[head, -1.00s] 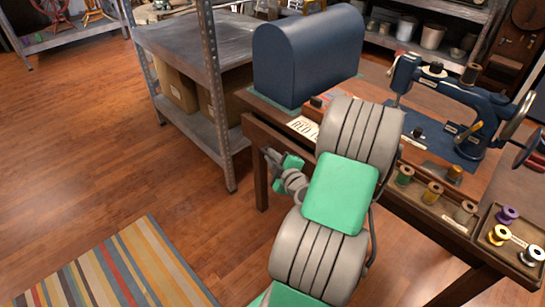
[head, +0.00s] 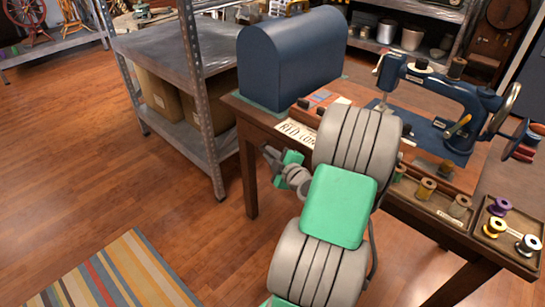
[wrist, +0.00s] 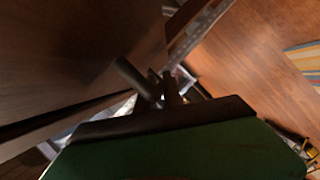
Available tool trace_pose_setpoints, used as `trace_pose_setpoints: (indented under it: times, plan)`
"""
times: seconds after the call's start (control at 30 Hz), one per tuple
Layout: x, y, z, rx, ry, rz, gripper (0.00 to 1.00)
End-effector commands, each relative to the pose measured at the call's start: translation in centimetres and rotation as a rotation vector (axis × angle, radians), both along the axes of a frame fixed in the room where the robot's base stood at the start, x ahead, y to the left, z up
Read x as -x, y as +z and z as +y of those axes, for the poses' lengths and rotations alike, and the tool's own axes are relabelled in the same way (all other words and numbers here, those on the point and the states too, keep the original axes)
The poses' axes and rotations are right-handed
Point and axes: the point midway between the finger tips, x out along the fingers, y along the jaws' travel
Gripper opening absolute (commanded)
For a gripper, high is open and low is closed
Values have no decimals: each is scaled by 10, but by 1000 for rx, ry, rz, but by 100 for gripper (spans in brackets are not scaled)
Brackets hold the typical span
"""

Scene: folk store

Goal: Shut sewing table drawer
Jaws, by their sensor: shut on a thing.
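The sewing table (head: 262,118) stands right of centre in the head view, with a blue sewing machine (head: 440,95) on top. My arm covers much of its near side, and the drawer cannot be made out there. My gripper (head: 268,154) is low beside the table's near left leg, partly hidden. In the wrist view, a dark wooden front (wrist: 75,50), likely the drawer's, fills the upper left, with a dark gap along its lower edge. My gripper (wrist: 166,90) is shut on a short dark handle (wrist: 134,77) that sticks out from this front.
A blue domed case (head: 288,62) and spool trays (head: 510,238) sit on the table. A metal shelf (head: 165,45) with cardboard boxes stands to its left. A striped rug (head: 125,272) lies at the lower left; the wooden floor around it is clear.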

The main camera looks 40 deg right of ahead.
Motion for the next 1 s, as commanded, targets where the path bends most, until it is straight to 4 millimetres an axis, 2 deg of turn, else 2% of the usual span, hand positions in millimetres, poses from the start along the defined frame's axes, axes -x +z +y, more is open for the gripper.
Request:
trace_pose_setpoints:
  times: [0.03,0.13,0.43,0.8,1.0]
  plan:
    - [1,-1,0,-1,-1,2,12]
    - [1,-1,0,-1,-1,2,20]
    - [4,0,0,-1,-2,1,20]
    - [68,15,13,0,-6,1,20]
    - [76,17,16,-1,-2,0,20]
